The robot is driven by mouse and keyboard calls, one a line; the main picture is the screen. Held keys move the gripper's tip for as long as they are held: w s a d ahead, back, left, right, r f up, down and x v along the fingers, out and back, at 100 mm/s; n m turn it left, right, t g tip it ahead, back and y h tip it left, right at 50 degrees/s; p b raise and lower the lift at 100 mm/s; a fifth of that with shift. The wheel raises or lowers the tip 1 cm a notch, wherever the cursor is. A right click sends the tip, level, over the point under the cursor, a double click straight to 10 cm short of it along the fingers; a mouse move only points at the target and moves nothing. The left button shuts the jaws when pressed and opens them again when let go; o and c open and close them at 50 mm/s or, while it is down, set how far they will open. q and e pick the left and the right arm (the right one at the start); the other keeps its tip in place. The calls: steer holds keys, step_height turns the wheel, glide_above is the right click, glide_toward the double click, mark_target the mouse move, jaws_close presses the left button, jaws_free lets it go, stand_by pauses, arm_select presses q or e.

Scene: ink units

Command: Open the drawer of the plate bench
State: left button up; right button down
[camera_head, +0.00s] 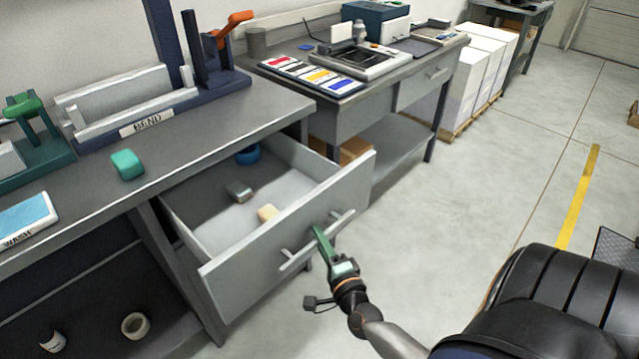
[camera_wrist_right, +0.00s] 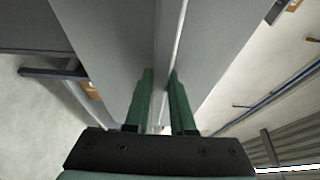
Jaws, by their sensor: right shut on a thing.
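The plate bench (camera_head: 215,130) has a grey top with a "BEND" sign. Its drawer (camera_head: 290,225) is pulled well out from under the top, and its inside shows. The drawer's bar handle (camera_head: 293,261) runs across the front panel. My right gripper (camera_head: 318,232) has green fingers and is shut on the handle near its middle. In the right wrist view the two green fingers (camera_wrist_right: 162,100) close around the thin bar in front of the grey panel. My left gripper is in neither view.
In the drawer lie a blue ring (camera_head: 247,155), a grey block (camera_head: 239,191) and a cream block (camera_head: 267,213). A second bench (camera_head: 385,85) stands beyond. The floor (camera_head: 480,190) to the right is open.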

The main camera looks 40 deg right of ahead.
steer(key=c, duration=0.8)
jaws_free()
steer(key=shift+o, duration=0.2)
steer(key=v, duration=1.2)
steer(key=shift+s, duration=0.3)
steer(key=shift+w+a+r, duration=0.1)
steer(key=shift+a, duration=0.1)
